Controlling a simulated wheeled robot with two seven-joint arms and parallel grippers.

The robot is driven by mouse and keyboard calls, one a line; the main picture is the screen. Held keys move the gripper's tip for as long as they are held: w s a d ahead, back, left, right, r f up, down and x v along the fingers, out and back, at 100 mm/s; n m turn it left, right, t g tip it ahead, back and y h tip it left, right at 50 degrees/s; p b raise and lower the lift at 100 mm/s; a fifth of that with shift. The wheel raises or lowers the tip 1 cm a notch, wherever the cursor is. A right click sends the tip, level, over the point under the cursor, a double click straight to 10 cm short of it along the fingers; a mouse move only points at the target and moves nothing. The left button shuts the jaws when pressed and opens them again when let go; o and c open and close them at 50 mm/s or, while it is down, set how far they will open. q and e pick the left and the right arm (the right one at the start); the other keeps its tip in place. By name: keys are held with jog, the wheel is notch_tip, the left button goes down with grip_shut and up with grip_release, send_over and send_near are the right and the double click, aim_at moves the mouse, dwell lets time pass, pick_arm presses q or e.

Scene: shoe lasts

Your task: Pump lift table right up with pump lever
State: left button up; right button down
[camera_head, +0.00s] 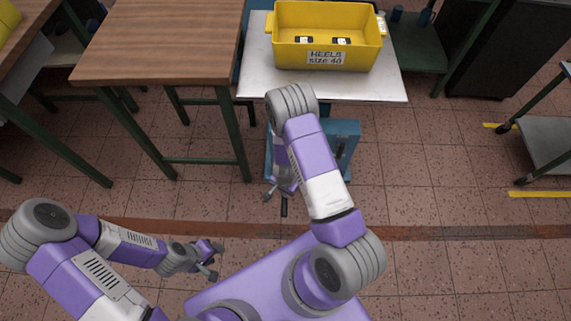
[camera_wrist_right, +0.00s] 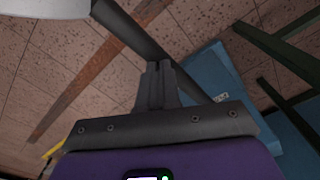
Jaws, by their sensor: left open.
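The right lift table has a silver top (camera_head: 262,75) and a blue base (camera_head: 345,135) in the head view. Its blue base also shows in the wrist view (camera_wrist_right: 212,72). The dark pump lever (camera_head: 284,207) sticks out low in front of the base. In the wrist view the pump lever (camera_wrist_right: 128,28) runs diagonally to the fingers. My right gripper (camera_head: 281,188) is at the lever, with its fingers (camera_wrist_right: 160,72) close together and appearing shut on it; the contact is partly hidden. My left gripper (camera_head: 214,261) is open and empty, low at the left.
A yellow crate (camera_head: 327,52) labelled "HEELS size 40" stands on the lift table's top. A wooden table (camera_head: 160,40) with green legs is to the left. A grey cart (camera_head: 550,140) stands at the far right. The tiled floor between is clear.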

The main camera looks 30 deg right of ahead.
jog(key=shift+s+a+f+b, duration=0.1)
jog(key=shift+s+f+b, duration=0.05)
jog(key=shift+f, duration=0.3)
jog(key=shift+s+a+f+b, duration=0.1)
jog(key=shift+s+f+b, duration=0.05)
jog(key=shift+f, duration=0.25)
pick_arm(q)
jog(key=shift+f, duration=0.55)
pick_arm(e)
jog(key=shift+r, duration=0.1)
notch_tip(320, 180, down, 2)
jog(key=shift+s+a+f+b, duration=0.15)
jog(key=shift+f+b, duration=0.1)
jog(key=shift+b, duration=0.7)
jog(key=shift+r+p, duration=0.3)
jog(key=shift+p, duration=0.1)
pick_arm(q)
notch_tip(320, 180, up, 9)
jog(key=p, duration=1)
pick_arm(e)
notch_tip(320, 180, up, 13)
jog(key=w+d, duration=0.1)
jog(key=w, duration=0.1)
jog(key=shift+w+d, duration=0.15)
jog(key=shift+d, duration=0.1)
